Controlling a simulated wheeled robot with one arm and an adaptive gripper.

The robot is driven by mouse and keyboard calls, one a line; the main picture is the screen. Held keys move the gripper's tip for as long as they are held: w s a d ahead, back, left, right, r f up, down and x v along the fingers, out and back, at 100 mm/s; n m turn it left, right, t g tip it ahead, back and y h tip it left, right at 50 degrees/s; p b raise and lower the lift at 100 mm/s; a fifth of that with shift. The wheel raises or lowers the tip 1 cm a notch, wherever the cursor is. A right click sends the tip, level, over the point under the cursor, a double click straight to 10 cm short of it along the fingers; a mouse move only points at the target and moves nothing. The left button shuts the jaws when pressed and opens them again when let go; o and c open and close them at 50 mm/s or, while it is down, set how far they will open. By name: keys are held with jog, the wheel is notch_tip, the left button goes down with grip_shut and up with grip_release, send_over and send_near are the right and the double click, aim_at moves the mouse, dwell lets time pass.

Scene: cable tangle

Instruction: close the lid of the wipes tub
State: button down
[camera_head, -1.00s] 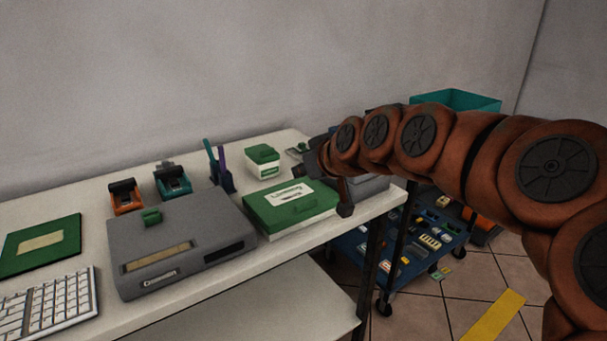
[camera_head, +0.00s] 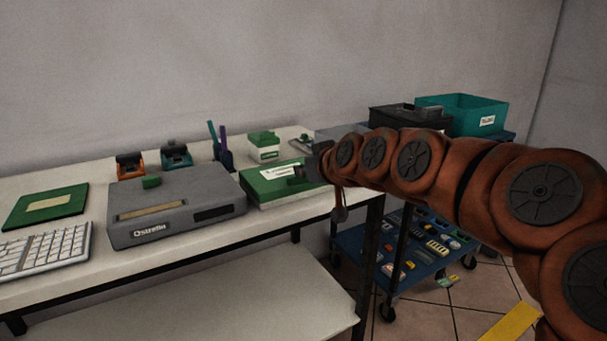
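A small white tub with a green top, which looks like the wipes tub (camera_head: 264,151), stands towards the back of the white table. A label is on its front. The green top sits on it, but at this size I cannot tell whether its lid is open or shut. My gripper (camera_head: 301,172) is a dark shape at the end of my brown arm, in front of and to the right of the tub. It appears over the right part of a flat green box (camera_head: 262,191) with a white label. Its fingers are too small and dark to read.
A grey device (camera_head: 175,208), keyboard (camera_head: 45,250), green board (camera_head: 45,207), orange and teal dispensers (camera_head: 130,166) and a pen holder (camera_head: 226,160) occupy the table. A blue cart (camera_head: 350,247) with small parts stands right. Teal (camera_head: 462,116) and black bins stand behind my arm.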

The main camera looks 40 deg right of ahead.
jog(key=shift+s+a+f, duration=0.1)
jog(key=shift+s+f, duration=0.05)
jog(key=shift+f, duration=0.35)
jog(key=shift+s+a+f, duration=0.1)
jog(key=shift+f, duration=0.35)
notch_tip(320, 180, up, 11)
jog(key=shift+f, duration=0.15)
